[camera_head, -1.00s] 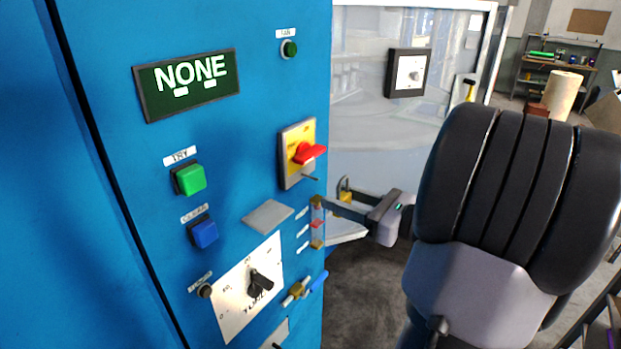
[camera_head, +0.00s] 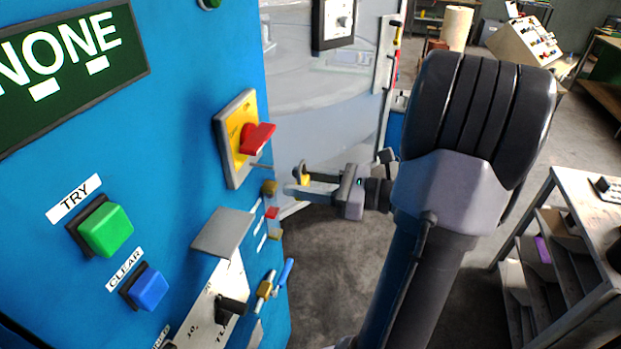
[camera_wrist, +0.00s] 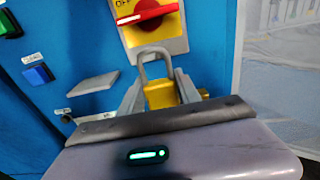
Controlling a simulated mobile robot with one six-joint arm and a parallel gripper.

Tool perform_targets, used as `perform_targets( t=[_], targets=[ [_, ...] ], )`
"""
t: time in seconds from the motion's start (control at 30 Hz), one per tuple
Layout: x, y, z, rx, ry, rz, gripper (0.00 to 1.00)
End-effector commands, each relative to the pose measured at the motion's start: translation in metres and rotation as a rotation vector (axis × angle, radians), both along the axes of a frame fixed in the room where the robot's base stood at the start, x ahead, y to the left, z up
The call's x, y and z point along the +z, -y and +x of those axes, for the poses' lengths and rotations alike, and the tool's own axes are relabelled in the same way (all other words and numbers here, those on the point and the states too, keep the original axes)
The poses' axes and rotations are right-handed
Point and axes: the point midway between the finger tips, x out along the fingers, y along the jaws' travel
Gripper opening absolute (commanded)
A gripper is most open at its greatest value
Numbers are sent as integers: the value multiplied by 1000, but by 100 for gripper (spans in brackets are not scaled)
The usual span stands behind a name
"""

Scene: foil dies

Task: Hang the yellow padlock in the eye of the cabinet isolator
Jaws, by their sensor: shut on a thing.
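The yellow padlock (camera_wrist: 160,94) is between the fingers of my gripper (camera_wrist: 160,100), its grey shackle pointing up. In the head view the padlock (camera_head: 305,180) is at the fingertips of my gripper (camera_head: 300,184), shut on it. The cabinet isolator (camera_head: 229,150) is a yellow plate in a grey frame with a red handle (camera_head: 258,137). A thin grey rod (camera_head: 261,166) sticks out below the handle. The padlock appears right of the isolator and slightly lower, apart from it. In the wrist view the shackle overlaps the isolator's (camera_wrist: 153,35) lower edge; the eye is not clear.
A grey ledge (camera_head: 222,232) juts from the blue cabinet below the isolator. Small yellow and red items (camera_head: 271,212) are along the cabinet edge. A green button (camera_head: 105,228) and blue button (camera_head: 146,288) are at left. A bench (camera_head: 590,195) stands at right.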

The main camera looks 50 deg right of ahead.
Motion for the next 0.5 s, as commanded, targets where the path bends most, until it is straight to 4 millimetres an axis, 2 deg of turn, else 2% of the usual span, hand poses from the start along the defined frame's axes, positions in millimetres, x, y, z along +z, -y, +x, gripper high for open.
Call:
perform_targets(
  t=[0.5],
  targets=[
    [-4, -17, 40, 0, 0, 0, 0]
  ],
)
